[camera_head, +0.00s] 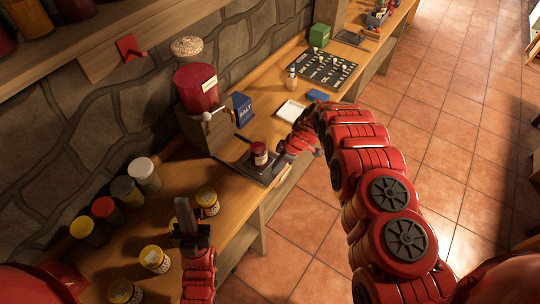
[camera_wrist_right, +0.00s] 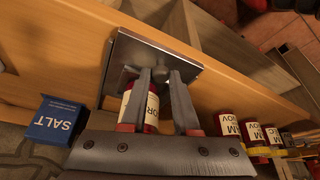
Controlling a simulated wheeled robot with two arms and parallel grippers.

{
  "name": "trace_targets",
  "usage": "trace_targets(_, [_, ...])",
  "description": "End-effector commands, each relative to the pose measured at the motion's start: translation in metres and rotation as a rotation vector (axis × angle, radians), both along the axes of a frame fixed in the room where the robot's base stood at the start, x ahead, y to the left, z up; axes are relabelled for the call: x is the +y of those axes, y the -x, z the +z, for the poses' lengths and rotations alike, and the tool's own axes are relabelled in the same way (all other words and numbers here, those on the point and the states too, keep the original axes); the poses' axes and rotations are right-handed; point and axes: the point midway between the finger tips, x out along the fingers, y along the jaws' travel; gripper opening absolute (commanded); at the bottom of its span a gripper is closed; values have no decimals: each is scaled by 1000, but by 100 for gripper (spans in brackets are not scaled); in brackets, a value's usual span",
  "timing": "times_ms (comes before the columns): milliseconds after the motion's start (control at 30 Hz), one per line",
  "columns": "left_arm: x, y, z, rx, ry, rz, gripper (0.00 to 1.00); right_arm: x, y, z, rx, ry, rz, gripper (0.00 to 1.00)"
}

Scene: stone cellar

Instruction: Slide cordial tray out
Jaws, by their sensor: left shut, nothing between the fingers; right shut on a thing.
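The dark metal cordial tray (camera_head: 240,160) lies at the counter's front edge below the red dispenser; the right wrist view shows its shiny plate (camera_wrist_right: 165,55). A red jar with a pale label (camera_head: 259,153) stands on it and shows beside my fingers in the wrist view (camera_wrist_right: 150,108). My right gripper (camera_head: 285,149) is at the tray's right side, shut on the tray; the fingertips (camera_wrist_right: 160,72) reach its edge, though the exact contact is partly hidden. My left gripper (camera_head: 184,207) is shut and empty, above the counter among yellow-lidded jars.
The dispenser (camera_head: 196,88) stands behind the tray. A blue salt box (camera_head: 242,108), a white dish (camera_head: 291,111) and a dark board with small pieces (camera_head: 322,68) are further along the counter. Several lidded jars (camera_head: 154,259) crowd the near left. Tiled floor (camera_head: 300,240) in front is clear.

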Motion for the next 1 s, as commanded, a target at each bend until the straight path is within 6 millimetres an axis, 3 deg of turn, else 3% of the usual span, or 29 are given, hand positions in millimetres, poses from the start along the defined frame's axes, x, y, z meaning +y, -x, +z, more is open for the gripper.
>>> trace_targets(367, [0, 0, 4, 0, 0, 0, 0, -3, 0, 2, -6, -2, -1, 0])
trace_targets(400, [0, 0, 4, 0, 0, 0, 0, -3, 0, 2, -6, -2, -1, 33])
trace_targets(567, [0, 0, 4, 0, 0, 0, 0, -3, 0, 2, -5, -1, -1, 59])
trace_targets(867, [0, 0, 5, 0, 0, 0, 0, -4, 1, 3, -4, -1, -1, 59])
trace_targets(1000, [0, 0, 19, 0, 0, 0, 0, -8, 2, 18, -4, -2, -2, 59])
